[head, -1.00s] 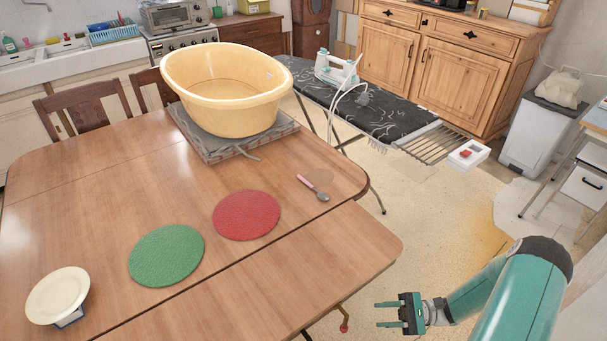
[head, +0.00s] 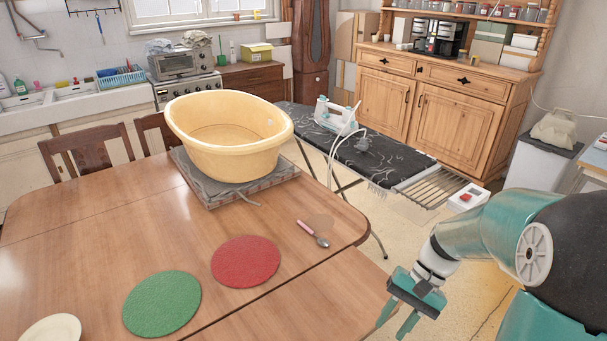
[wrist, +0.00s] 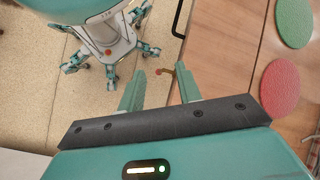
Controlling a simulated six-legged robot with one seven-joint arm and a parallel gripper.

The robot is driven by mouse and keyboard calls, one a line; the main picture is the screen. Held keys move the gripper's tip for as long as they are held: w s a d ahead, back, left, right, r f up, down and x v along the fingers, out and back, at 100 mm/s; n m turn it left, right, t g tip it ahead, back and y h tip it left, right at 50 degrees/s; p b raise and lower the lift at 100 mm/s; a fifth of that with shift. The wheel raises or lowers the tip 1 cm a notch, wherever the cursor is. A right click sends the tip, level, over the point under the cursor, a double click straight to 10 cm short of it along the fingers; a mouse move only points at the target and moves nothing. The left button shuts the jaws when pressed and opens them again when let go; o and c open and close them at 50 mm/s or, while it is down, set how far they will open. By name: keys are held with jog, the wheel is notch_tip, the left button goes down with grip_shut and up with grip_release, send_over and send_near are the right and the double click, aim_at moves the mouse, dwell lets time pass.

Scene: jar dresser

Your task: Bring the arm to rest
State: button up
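My gripper (head: 396,318) hangs off the right edge of the table in the head view, with its fingers pointing down. In the wrist view the two fingers of my gripper (wrist: 160,76) stand apart with nothing between them. My teal arm bends in from the right side of the head view. The wrist view looks down on my own body and legs, the pale floor and the table's edge.
The wooden table (head: 95,235) fills the left, with a yellow tub (head: 225,150), a red mat (head: 245,261), a green mat (head: 162,303) and a spoon (head: 314,234). An ironing board (head: 370,160) and a dresser (head: 455,105) stand behind. Floor (head: 440,235) shows between them and my arm.

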jog(key=s+a+r+n+t+h, duration=0.1)
jog(key=s+r+n+t+h, duration=0.1)
jog(key=r, duration=0.6)
jog(key=s+a+r+n+t+h, duration=0.2)
jog(key=s+r+t+h, duration=0.1)
jog(key=s+r+t, duration=0.3)
notch_tip(320, 180, up, 2)
jog(key=shift+s+r+t+h, duration=0.15)
jog(key=shift+t+h, duration=0.25)
jog(key=shift+t, duration=0.5)
jog(key=shift+a, duration=0.15)
